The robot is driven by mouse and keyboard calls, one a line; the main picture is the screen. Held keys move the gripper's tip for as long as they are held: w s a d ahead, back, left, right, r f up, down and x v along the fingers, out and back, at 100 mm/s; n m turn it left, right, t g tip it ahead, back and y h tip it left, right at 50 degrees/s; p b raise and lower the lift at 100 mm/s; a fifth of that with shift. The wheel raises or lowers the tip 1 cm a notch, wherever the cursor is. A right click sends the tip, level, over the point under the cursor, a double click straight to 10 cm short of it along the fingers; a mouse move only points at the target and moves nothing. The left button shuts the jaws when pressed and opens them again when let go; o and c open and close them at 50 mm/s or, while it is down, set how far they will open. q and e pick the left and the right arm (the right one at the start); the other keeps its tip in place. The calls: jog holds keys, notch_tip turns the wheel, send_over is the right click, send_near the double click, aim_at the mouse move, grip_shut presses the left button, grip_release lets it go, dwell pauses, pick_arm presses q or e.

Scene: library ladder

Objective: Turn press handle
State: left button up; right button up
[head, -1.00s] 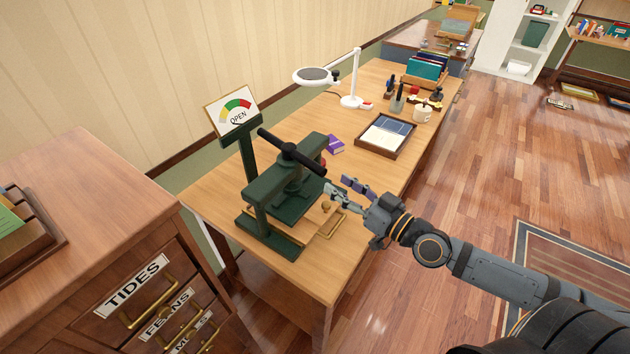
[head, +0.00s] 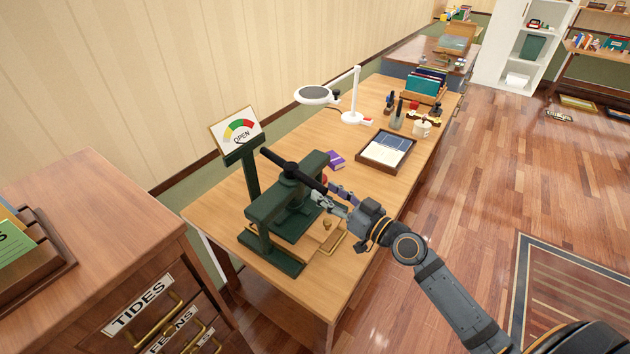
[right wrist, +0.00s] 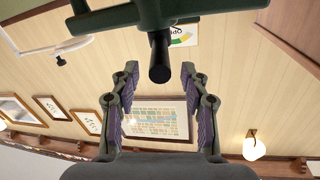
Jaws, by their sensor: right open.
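The green book press (head: 290,205) stands on the wooden table. Its black bar handle (head: 292,171) lies across the top, running from upper left to lower right. A sign (head: 238,132) on a green post beside it reads OPEN. My right gripper (head: 328,194) is at the handle's lower right end; in the head view I cannot tell whether it touches. In the right wrist view the gripper (right wrist: 160,95) is open, with its purple-padded fingers apart. The handle's end (right wrist: 160,58) points in between them, just ahead of the fingertips. My left gripper is in neither view.
A purple box (head: 335,160) sits behind the press, with a dark tray (head: 386,151) farther right. A white lamp (head: 354,100) stands behind. A drawer cabinet (head: 85,235) is at the left. The table's front right part is clear.

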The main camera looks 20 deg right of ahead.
aim_at(318, 184)
jog(key=x, duration=0.2)
jog(key=p+x, duration=0.1)
jog(key=x, duration=0.1)
jog(key=shift+r, duration=0.2)
jog(key=shift+w+a+f, duration=0.2)
jog(key=shift+w, duration=0.3)
grip_shut()
